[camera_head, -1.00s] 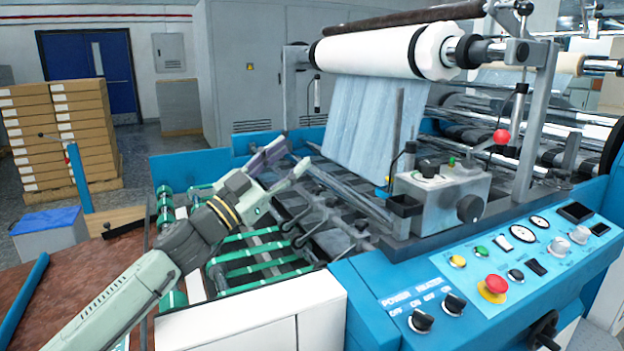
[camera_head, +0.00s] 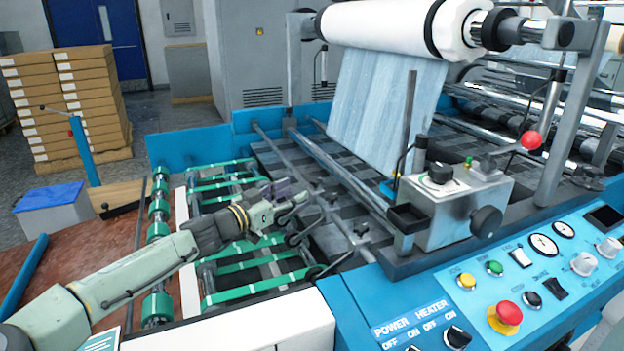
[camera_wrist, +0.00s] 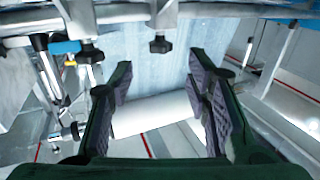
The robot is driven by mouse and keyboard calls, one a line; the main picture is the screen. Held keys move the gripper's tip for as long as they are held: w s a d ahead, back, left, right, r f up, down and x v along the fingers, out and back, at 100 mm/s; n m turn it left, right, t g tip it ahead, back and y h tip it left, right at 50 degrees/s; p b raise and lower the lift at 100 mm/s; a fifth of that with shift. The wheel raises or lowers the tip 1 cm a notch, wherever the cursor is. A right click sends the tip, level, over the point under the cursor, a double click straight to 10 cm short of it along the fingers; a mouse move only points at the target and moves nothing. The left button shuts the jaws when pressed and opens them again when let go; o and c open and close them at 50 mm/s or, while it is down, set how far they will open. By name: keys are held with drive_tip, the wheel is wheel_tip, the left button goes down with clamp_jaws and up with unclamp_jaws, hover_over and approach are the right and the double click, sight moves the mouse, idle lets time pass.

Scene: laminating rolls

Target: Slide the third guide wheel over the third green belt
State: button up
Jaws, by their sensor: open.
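Several green belts (camera_head: 232,293) run across the feed section at the left of the machine. Small black guide wheels sit on a bar by the belts' right ends. One guide wheel (camera_head: 294,240) is just below my gripper and another (camera_head: 315,272) is nearer the front. Which is the third I cannot tell. My gripper (camera_head: 292,198) is open and empty above the belts' right ends, close to the bar. My arm hides parts of the middle belts. In the wrist view my gripper (camera_wrist: 160,92) has its dark fingers apart, with a black knob (camera_wrist: 160,45) on a bar ahead.
A metal control box (camera_head: 455,205) with knobs stands right of the bar. The blue front panel (camera_head: 480,310) carries buttons. A white film roll (camera_head: 385,28) hangs above with a film sheet (camera_head: 385,105) coming down. Stacked boxes (camera_head: 75,100) stand far left.

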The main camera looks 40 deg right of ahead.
sight(312, 183)
drive_tip(key=d, duration=0.2)
drive_tip(key=d+p, duration=0.1)
drive_tip(key=d, duration=0.2)
drive_tip(key=w+d+p, duration=0.1)
drive_tip(key=d, duration=0.1)
drive_tip(key=shift+w+d, duration=0.1)
drive_tip(key=shift+d, duration=0.3)
clamp_jaws()
idle(0.4)
